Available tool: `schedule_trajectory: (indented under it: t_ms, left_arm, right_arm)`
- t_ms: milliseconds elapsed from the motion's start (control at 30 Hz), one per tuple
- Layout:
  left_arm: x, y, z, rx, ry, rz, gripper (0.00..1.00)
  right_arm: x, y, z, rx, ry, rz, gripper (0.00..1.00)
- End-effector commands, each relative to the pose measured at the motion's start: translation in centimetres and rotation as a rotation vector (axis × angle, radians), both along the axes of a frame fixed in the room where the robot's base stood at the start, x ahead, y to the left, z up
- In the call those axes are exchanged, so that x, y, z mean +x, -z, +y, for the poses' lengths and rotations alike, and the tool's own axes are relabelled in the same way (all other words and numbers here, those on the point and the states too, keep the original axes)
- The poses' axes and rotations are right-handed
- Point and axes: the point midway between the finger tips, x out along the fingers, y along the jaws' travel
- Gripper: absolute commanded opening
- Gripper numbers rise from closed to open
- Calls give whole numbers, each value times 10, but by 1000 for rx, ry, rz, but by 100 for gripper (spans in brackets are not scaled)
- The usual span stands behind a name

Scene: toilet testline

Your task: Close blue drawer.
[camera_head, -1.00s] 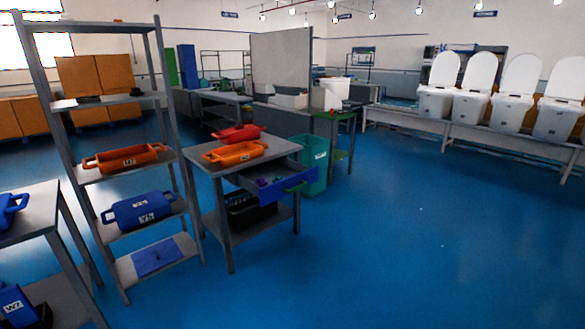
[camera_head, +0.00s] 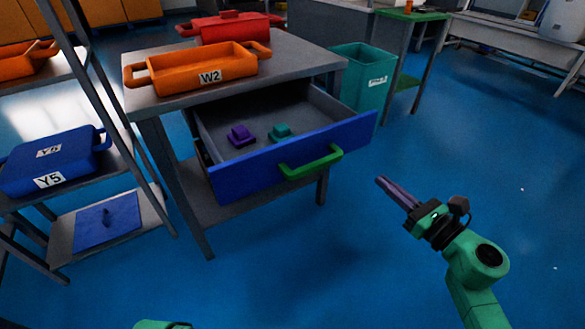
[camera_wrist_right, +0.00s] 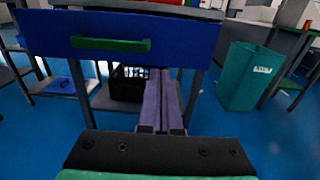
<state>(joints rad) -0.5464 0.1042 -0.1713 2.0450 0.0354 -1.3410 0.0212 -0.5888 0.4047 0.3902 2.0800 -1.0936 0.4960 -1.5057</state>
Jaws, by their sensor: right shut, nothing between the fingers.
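The blue drawer (camera_head: 245,178) stands pulled out from under the grey table's top, with a green handle (camera_head: 311,162) on its front. A purple piece (camera_head: 240,136) and a teal piece (camera_head: 281,131) lie inside it. My right gripper (camera_head: 380,182) is shut and empty, to the right of the drawer front and apart from it. In the right wrist view the drawer front (camera_wrist_right: 185,38) and handle (camera_wrist_right: 110,44) are ahead, with the shut fingers (camera_wrist_right: 162,75) pointing below the drawer front. My left gripper is not seen; only a bit of green arm shows at the bottom edge.
An orange tray (camera_head: 190,76) marked W2 and a red container (camera_head: 232,28) stand on the table (camera_head: 300,55). A teal bin (camera_head: 362,85) is at its right. A shelf with a blue tray (camera_head: 52,165) is at the left. The blue floor at the right is clear.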

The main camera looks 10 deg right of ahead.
Motion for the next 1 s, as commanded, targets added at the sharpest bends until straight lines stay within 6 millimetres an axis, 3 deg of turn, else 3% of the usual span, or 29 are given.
schedule_trajectory:
  t_ms: [133,267,700,833,1000]
  left_arm:
    - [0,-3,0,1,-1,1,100]
    - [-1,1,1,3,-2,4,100]
    - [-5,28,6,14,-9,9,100]
    - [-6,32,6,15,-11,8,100]
    - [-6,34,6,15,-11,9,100]
  right_arm:
    - [5,-5,2,-2,-1,-2,0]
    - [23,-6,9,-1,-2,-4,0]
    - [111,-6,43,6,4,-2,0]
    - [126,-4,49,5,3,0,0]
    - [131,-3,51,6,3,1,0]
